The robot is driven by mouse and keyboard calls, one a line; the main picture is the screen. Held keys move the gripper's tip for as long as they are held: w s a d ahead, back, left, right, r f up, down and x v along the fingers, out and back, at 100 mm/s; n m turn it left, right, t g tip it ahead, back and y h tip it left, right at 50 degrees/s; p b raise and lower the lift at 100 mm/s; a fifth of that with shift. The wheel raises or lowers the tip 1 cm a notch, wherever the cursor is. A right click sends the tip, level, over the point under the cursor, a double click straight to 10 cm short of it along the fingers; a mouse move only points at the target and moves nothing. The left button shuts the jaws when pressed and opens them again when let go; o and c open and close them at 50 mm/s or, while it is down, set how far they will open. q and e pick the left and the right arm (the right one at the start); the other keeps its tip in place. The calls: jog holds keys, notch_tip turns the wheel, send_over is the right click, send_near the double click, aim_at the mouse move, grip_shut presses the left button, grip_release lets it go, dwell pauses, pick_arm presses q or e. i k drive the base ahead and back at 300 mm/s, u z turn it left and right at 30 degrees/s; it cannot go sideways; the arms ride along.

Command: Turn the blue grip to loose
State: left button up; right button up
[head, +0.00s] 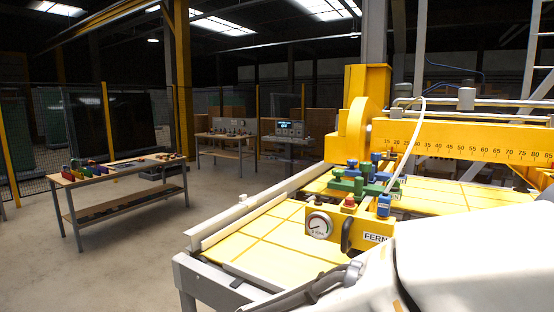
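A small blue grip (384,205) stands upright at the right end of the yellow control box (352,226), on the front of the yellow suction lifter. A pale label sits beside it; its text is too small to read. The box also carries a round gauge (319,225), a red knob (349,201), a black handle (346,236) and a plate reading "FERN", cut off by a white body part of mine. Other blue and green parts (360,184) stand behind the box. I see neither gripper's fingertips, and nothing visibly touches the blue grip.
A yellow beam (460,141) with a number scale runs above the yellow-topped lifter table (262,232). A pale rail (255,205) edges the table. A workbench (119,183) with coloured items stands left. Open floor lies between. My white part covers the lower right.

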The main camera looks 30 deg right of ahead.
aim_at(352, 162)
jog(key=u, duration=0.5)
jog(key=i, duration=1.8)
jog(key=z, duration=1.15)
jog(key=i, duration=0.8)
jog(key=z, duration=0.85)
